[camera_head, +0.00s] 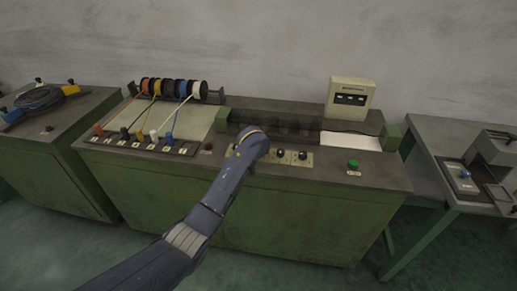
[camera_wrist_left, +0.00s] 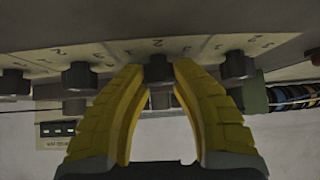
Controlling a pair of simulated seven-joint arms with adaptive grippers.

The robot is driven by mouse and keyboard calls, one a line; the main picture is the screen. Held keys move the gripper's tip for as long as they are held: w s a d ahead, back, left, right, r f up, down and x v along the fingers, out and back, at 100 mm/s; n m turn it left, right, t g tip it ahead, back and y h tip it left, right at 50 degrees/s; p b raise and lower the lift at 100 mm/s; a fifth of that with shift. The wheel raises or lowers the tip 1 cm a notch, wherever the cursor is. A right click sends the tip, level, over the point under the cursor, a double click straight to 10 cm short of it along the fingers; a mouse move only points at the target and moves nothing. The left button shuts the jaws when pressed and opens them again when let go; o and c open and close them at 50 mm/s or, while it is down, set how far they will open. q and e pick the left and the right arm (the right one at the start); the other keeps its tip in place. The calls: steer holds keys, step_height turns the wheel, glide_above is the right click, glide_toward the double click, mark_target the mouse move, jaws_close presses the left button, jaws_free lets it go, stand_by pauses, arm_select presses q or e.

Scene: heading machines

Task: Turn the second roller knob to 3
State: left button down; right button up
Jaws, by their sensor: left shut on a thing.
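The second roller knob (camera_wrist_left: 158,69) is a dark round knob on a pale numbered plate, in the middle of the left wrist view. A 2 is printed behind it; its pointer is too dark to read. The yellow fingers of my left gripper (camera_wrist_left: 160,75) are on both sides of it, shut on it. The first knob (camera_wrist_left: 238,66) is to the right in this view, with the third knob (camera_wrist_left: 78,77) and fourth knob (camera_wrist_left: 14,83) to the left. In the head view my left wrist covers the first two knobs; two black knobs (camera_head: 280,153) show right of it. My right gripper is not in view.
The green machine (camera_head: 300,218) has a display box (camera_head: 349,98) at the back, a green button (camera_head: 353,164) at right, and wire spools (camera_head: 174,88) above a row of coloured levers (camera_head: 140,138) at left. Other benches stand on both sides.

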arm_select(q)
steer(key=shift+f+n+y, duration=0.1)
steer(key=shift+n+y, duration=0.5)
steer(key=shift+n, duration=0.2)
steer(key=c, duration=1.1)
jaws_free()
steer(key=shift+o, duration=0.2)
